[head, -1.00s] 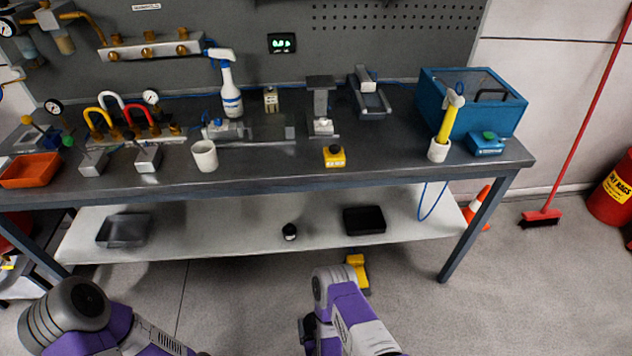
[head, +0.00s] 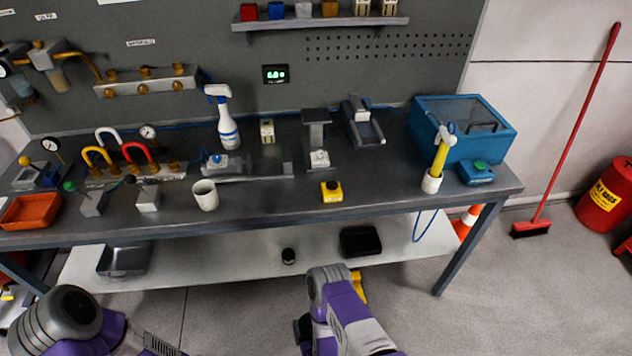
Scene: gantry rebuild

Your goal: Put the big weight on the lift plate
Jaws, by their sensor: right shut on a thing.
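My right arm comes in at the bottom middle, and dark parts of its right gripper (head: 303,334) show at the arm's left side. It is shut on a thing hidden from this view. My left arm shows at the lower left, with its gripper out of view. I cannot make out the big weight for sure.
The bench (head: 265,213) carries a white cup (head: 205,194), a yellow button box (head: 331,191), a spray bottle (head: 227,128) and a blue case (head: 462,142). A black tray (head: 360,241) lies on the lower shelf (head: 215,268). The bench top right of the yellow box is clear.

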